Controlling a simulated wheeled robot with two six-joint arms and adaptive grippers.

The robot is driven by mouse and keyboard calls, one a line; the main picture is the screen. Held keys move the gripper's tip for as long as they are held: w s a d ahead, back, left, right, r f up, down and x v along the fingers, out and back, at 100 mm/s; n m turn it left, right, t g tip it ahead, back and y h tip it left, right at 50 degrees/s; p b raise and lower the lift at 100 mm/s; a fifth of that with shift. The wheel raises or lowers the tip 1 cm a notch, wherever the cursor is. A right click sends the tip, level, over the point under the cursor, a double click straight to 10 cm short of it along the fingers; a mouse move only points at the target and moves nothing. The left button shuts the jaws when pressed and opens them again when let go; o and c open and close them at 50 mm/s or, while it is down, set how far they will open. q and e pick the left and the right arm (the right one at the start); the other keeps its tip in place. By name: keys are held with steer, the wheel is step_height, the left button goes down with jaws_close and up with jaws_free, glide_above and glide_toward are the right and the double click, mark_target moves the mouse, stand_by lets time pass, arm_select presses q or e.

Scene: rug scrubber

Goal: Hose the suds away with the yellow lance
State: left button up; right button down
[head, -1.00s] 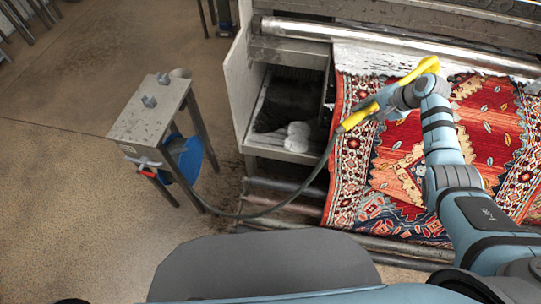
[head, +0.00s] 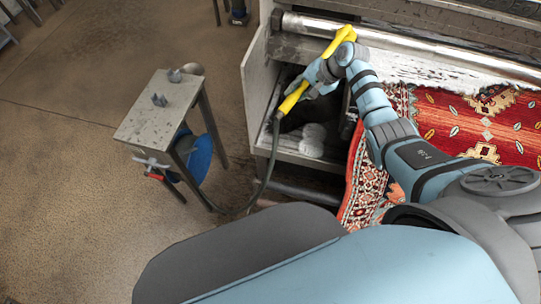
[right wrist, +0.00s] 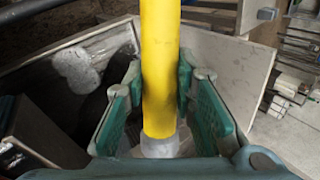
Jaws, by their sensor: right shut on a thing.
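The yellow lance (head: 345,36) is in my right gripper (head: 314,78), which is shut around it. In the head view it tilts from upper right to lower left, over the open bay at the left end of the machine. In the right wrist view the yellow shaft (right wrist: 160,65) runs upright between the two green fingers. White suds (head: 425,70) lie in a band along the far edge of the red patterned rug (head: 470,125), below the roller. The lance is left of the suds, apart from them. My left gripper is not in view.
A dark hose (head: 267,165) hangs from the lance's lower end toward a small metal stand (head: 150,125) with a blue thing (head: 198,158) beneath. A white panel (head: 256,75) walls the bay. A steel roller (head: 400,40) spans the machine. Floor at left is open.

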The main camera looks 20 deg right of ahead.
steer(key=s+a+f+g+y+b, duration=0.1)
steer(key=s+a+f+y+b, duration=0.15)
steer(key=s+a+f, duration=0.5)
steer(key=s+a+f+g+y+b, duration=0.1)
steer(key=s+a+f+g+b, duration=0.2)
steer(key=s+f, duration=0.6)
steer(key=w+d+r+t+b, duration=0.1)
steer(key=w+d+b, duration=0.6)
steer(key=w+b, duration=0.3)
steer(key=shift+w+d+b, duration=0.35)
steer(key=shift+d+b, duration=0.05)
steer(key=shift+b, duration=1.25)
